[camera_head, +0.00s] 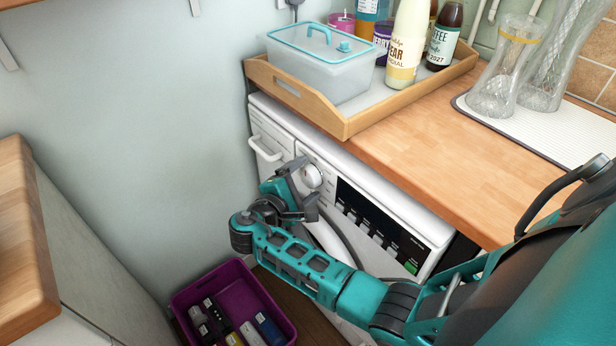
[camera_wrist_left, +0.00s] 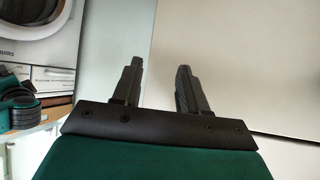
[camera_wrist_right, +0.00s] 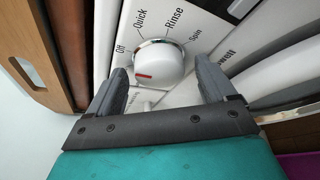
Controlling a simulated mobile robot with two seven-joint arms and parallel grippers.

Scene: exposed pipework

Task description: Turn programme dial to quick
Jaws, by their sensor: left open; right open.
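The programme dial (camera_wrist_right: 158,62) is a round white knob with a chrome ring on the white washing machine panel. It also shows in the head view (camera_head: 312,176). Labels Off, Quick, Rinse and Spin surround it. Its red mark lies low on the left of its face, not toward Quick; I cannot tell the exact setting. My right gripper (camera_head: 304,190) is open at the dial, with one finger on each side in the right wrist view (camera_wrist_right: 160,66); contact is unclear. My left gripper (camera_wrist_left: 159,67) is open and empty, away from the dial.
The washing machine (camera_head: 390,215) stands under a wooden worktop (camera_head: 440,140). A wooden tray (camera_head: 345,125) with a lidded box (camera_head: 320,70) and bottles sits above the dial. Glass vases stand on a white mat (camera_head: 550,130). A purple crate (camera_head: 185,300) is on the floor.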

